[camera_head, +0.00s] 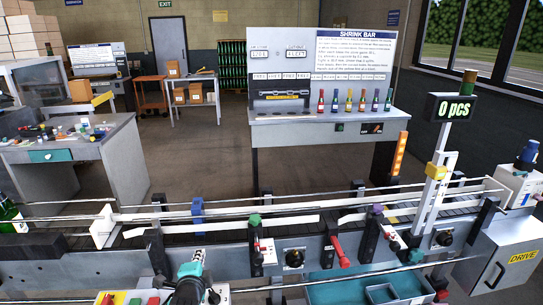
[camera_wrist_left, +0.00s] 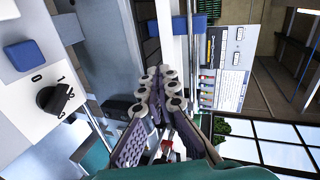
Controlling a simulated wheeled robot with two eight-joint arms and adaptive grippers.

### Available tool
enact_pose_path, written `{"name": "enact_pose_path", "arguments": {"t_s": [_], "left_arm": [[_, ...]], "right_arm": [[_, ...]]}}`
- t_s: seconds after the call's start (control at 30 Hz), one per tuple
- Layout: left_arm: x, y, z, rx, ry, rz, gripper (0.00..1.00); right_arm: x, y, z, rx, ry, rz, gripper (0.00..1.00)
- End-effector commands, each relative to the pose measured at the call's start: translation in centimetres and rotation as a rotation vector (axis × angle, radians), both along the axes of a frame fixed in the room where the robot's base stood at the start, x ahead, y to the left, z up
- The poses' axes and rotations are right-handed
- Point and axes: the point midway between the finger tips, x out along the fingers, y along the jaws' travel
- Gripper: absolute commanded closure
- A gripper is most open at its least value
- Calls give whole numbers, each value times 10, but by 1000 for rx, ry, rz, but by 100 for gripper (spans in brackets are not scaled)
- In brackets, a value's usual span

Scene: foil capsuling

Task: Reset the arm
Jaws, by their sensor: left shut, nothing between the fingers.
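My left gripper (camera_head: 198,255) shows at the bottom of the head view, in front of the conveyor's near side panel. In the left wrist view its two purple-padded fingers (camera_wrist_left: 160,95) come together with nothing between them, so it is shut and empty. My right gripper is not in view. The long conveyor (camera_head: 70,251) runs across the head view with guide rails above it. A green bottle (camera_head: 12,216) stands at its left end, cut by the picture edge.
Coloured knobs and clamps, such as a red lever (camera_head: 340,252), line the conveyor's near side. A teal tray (camera_head: 330,292) lies below it. A DRIVE cabinet (camera_head: 505,262) stands at the right. The shrink bar bench (camera_head: 290,128) with several small bottles is behind.

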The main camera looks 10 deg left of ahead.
Motion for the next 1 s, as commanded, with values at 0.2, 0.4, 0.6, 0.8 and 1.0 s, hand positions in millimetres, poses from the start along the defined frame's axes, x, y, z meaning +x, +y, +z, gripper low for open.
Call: {"name": "enact_pose_path", "arguments": {"t_s": [0.2, 0.4, 0.6, 0.8, 1.0], "left_arm": [[-58, -31, -3, -464, 106, 168, 100], [-137, -66, -16, -921, 241, 433, 100], [-193, -89, -28, -1172, 327, 645, 100], [-208, -95, -31, -1234, 349, 710, 100], [-208, -94, -31, -1233, 347, 708, 100]], "right_arm": [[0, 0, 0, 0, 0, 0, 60], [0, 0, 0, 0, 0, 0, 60], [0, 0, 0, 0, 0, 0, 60], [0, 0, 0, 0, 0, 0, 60], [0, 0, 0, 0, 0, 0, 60]]}}
